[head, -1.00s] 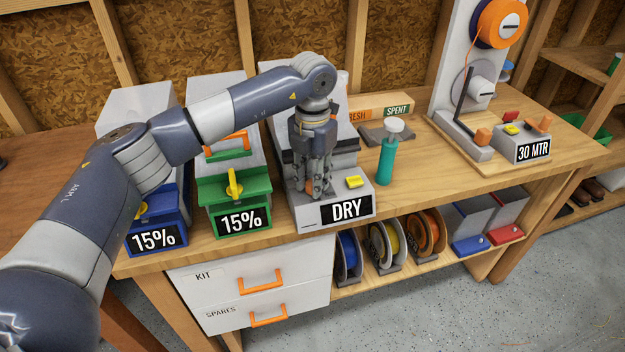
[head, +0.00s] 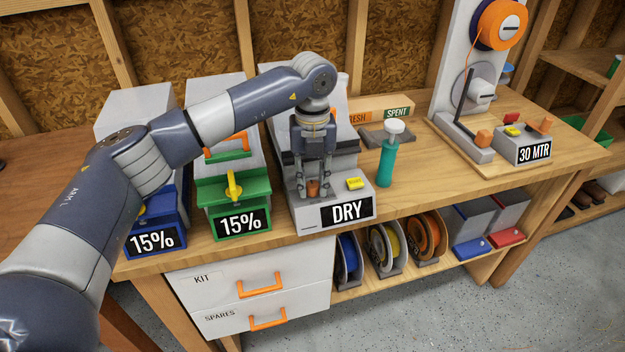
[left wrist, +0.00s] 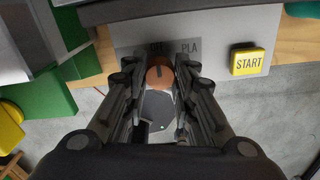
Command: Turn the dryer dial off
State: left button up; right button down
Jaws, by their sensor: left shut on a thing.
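The dryer (head: 300,216) is a grey unit on the bench with a black DRY label (head: 347,211) on its front. A yellow START button (left wrist: 248,62) is right of the dial. My right gripper is not in view.
Green (head: 238,190) and blue units marked 15% stand left of the dryer. A teal bottle (head: 387,165) stands close on its right. A 30 MTR device (head: 525,150) is farther right.

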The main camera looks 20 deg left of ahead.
aim_at(312, 185)
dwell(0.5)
pick_arm(q)
jog(key=o, duration=1.1)
jog(key=shift+r, duration=0.15)
notch_tip(312, 185, up, 12)
jog(key=shift+f, duration=0.1)
jog(key=shift+f, duration=0.1)
